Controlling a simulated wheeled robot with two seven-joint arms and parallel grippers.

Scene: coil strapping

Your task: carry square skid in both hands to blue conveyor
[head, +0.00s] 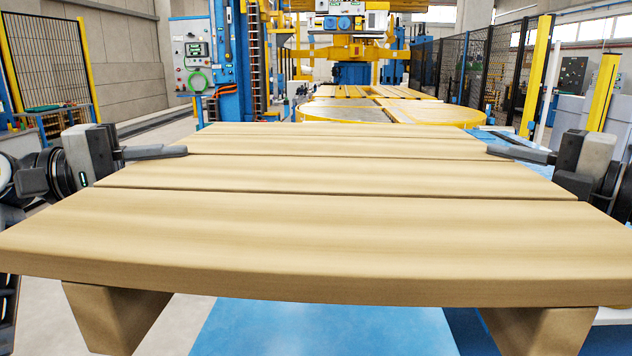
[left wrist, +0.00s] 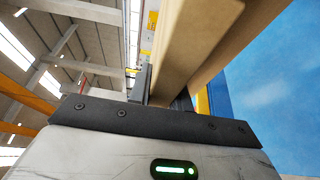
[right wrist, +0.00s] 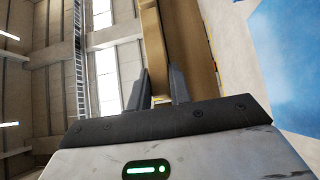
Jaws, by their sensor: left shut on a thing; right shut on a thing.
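The square skid (head: 310,225) is a pale wooden pallet with several top boards and block-like runners beneath. It fills the lower head view, held up close in front of me. My left gripper (head: 150,153) is shut on its left edge, one finger lying over the top. My right gripper (head: 520,150) is shut on its right edge in the same way. The skid's wood also shows between the fingers in the left wrist view (left wrist: 192,50) and the right wrist view (right wrist: 185,50). The blue conveyor cannot be told for sure; a blue surface (head: 320,328) shows below the skid.
A round yellow-edged turntable (head: 440,112) stands beyond the skid. A blue column (head: 230,60) and a control panel (head: 193,55) stand at the back left. Mesh fences (head: 48,55) line the left and right sides. Grey floor (head: 180,322) shows at the lower left.

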